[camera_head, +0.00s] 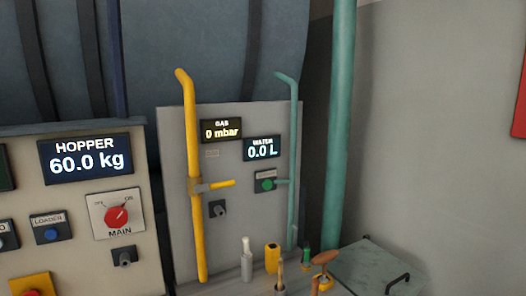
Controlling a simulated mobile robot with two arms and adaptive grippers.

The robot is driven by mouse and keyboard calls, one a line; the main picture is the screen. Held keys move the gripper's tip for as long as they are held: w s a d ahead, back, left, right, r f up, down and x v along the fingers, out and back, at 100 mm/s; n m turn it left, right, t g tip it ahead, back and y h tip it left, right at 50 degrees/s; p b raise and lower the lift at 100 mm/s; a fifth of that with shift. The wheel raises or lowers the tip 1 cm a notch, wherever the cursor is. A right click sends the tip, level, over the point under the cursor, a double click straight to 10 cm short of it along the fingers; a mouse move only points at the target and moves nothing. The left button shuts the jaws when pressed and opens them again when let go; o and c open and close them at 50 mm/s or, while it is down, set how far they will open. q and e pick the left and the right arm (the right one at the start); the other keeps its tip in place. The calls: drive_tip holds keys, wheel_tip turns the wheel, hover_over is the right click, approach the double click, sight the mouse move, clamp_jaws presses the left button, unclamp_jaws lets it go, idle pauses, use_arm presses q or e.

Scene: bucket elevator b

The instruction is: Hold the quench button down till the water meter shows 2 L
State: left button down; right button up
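The water meter (262,149) is a dark display on the grey panel and reads 0.0 L. Just below it, a small dark plate (265,181) carries a round green button, which looks like the quench button, though its label is too small to read. Neither of my grippers shows in the head view.
A gas display (221,130) reads 0 mbar beside a yellow pipe (195,240) with a lever. At left, a control box has a hopper display (89,160) reading 60.0 kg and a red main switch (117,217). Bottles and tools (272,258) stand below the panel.

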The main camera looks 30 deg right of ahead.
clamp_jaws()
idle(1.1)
